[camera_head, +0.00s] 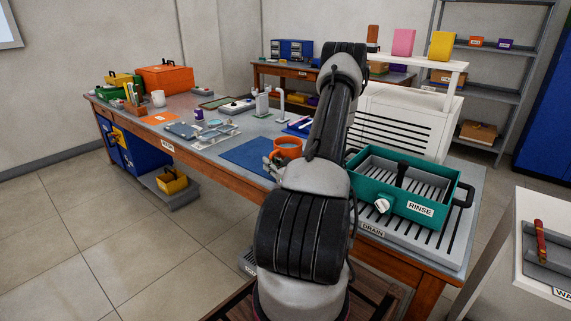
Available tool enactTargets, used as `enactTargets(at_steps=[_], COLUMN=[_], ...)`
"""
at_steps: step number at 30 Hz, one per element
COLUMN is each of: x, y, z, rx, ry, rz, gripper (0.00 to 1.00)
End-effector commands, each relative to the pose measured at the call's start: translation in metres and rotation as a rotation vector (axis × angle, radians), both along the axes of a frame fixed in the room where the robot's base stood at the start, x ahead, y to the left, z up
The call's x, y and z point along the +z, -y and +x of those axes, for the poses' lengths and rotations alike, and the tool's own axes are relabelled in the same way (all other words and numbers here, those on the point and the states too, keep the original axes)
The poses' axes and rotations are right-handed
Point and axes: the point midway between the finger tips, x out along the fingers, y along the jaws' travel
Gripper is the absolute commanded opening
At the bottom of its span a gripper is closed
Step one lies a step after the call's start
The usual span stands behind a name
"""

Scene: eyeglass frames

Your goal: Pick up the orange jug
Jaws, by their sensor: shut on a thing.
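The orange jug (289,146) stands out at the right end of a blue mat on the long workbench, just left of my arm. Its round open top faces up. My gripper (274,163) is at the jug's lower left side, partly hidden behind my own arm. The fingers are small in this view and appear closed on the jug's near left side. I cannot tell whether the jug touches the mat or is slightly above it.
A green rinse tub (408,201) sits on a slotted drain board (440,250) right of my arm. The blue mat (243,157) has bare room left of the jug. A small white stand (281,104) rises behind the jug. Trays and an orange toolbox (165,78) lie farther left.

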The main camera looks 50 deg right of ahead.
Motion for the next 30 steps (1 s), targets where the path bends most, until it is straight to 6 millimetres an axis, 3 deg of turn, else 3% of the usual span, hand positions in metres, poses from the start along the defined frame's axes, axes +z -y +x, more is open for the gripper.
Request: enactTargets(at_steps=[16, 30], x=[0.012, 0.088], y=[0.001, 0.001], z=[0.000, 0.000], rx=[0.000, 0.000], ry=[0.004, 0.005], rz=[-0.006, -0.008], gripper=[0.00, 0.00])
